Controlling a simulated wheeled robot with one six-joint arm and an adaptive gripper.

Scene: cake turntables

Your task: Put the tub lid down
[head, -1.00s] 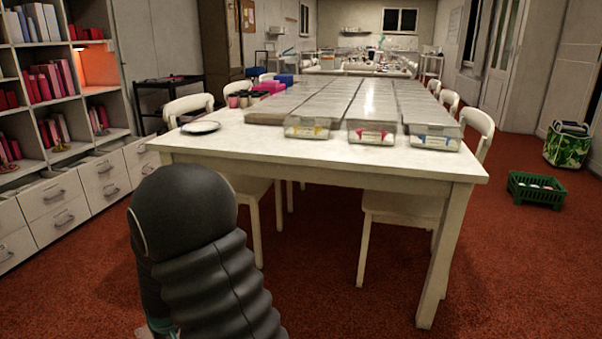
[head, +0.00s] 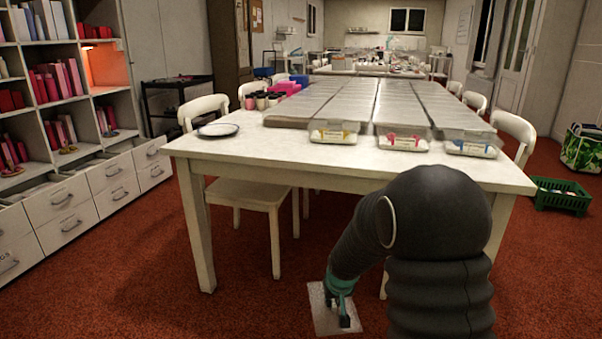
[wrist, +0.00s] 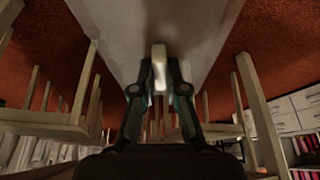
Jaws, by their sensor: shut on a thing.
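In the head view, the tub lid (head: 322,318) is a flat, pale grey, see-through-looking sheet low in front of the table. My gripper (head: 342,307) is shut on it, near its middle. The lid is over the red carpet, below tabletop height; its exact height and tilt are hard to tell. In the wrist view, my gripper's fingers (wrist: 159,75) close on a small pale block, which looks like the lid's grip. A broad pale grey surface fills the upper middle behind it; I cannot tell for sure whether that is the lid.
A long white table (head: 290,155) stands ahead. Lidded clear tubs (head: 333,131) cover its middle and right. A plate (head: 218,130) lies at its left front corner, with bare tabletop around. A white chair (head: 248,195) is tucked under. A green basket (head: 562,197) stands on the right floor.

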